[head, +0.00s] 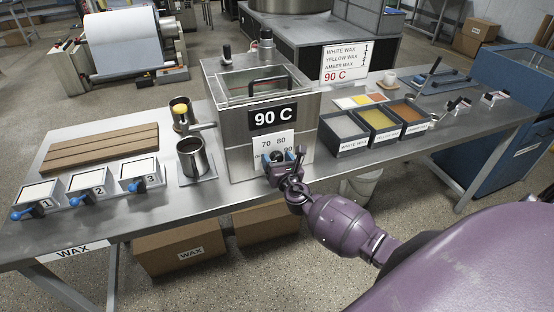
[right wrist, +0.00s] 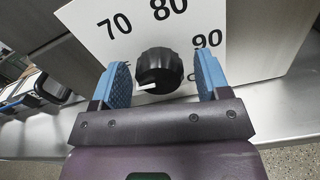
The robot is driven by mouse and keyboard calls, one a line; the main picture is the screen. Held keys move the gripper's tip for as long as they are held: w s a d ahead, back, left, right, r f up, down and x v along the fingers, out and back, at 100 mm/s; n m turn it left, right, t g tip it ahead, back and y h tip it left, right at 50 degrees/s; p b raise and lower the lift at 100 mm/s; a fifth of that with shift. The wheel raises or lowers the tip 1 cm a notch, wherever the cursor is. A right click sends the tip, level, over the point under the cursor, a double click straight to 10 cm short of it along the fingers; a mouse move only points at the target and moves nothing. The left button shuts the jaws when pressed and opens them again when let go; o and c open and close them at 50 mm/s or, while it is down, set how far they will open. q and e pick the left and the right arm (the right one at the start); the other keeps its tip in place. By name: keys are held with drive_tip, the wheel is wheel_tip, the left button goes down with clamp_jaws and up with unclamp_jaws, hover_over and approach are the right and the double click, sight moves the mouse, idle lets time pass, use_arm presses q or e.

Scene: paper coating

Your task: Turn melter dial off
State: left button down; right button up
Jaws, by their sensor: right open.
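The melter (head: 228,125) is a steel box with a 90 C sign, standing on the table. Its black round dial (right wrist: 160,72) sits on a white plate (head: 279,138) marked 70, 80 and 90. A white mark on the dial's face points to the lower left in the right wrist view, away from the 90. My right gripper (head: 287,157) is open at the plate. Its blue fingers stand on either side of the dial, with visible gaps. The off lettering is mostly hidden in the head view. My left gripper is not in view.
Wax bins (head: 346,146) stand just right of the melter. A metal cup (head: 194,160) and numbered boxes (head: 90,185) with blue handles stand to the left. The table's front edge (head: 215,207) runs below the dial.

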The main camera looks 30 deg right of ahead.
drive_tip(key=v, duration=1)
drive_tip(key=shift+s, duration=0.25)
drive_tip(key=shift+a, duration=0.1)
drive_tip(key=s+a+f+m+g+y, duration=0.1)
drive_tip(key=s+a+f+m+g, duration=0.1)
drive_tip(key=s+m, duration=0.4)
drive_tip(key=s+a+f+m+g+y, duration=0.1)
drive_tip(key=s+m, duration=0.5)
drive_tip(key=m, duration=0.8)
drive_tip(key=s+a+f+m+g+y, duration=0.1)
drive_tip(key=s+a+f+m, duration=0.4)
drive_tip(key=m, duration=0.5)
drive_tip(key=shift+s+f+g+y, duration=0.4)
drive_tip(key=shift+s+f+g, duration=0.55)
drive_tip(key=shift+s, duration=0.15)
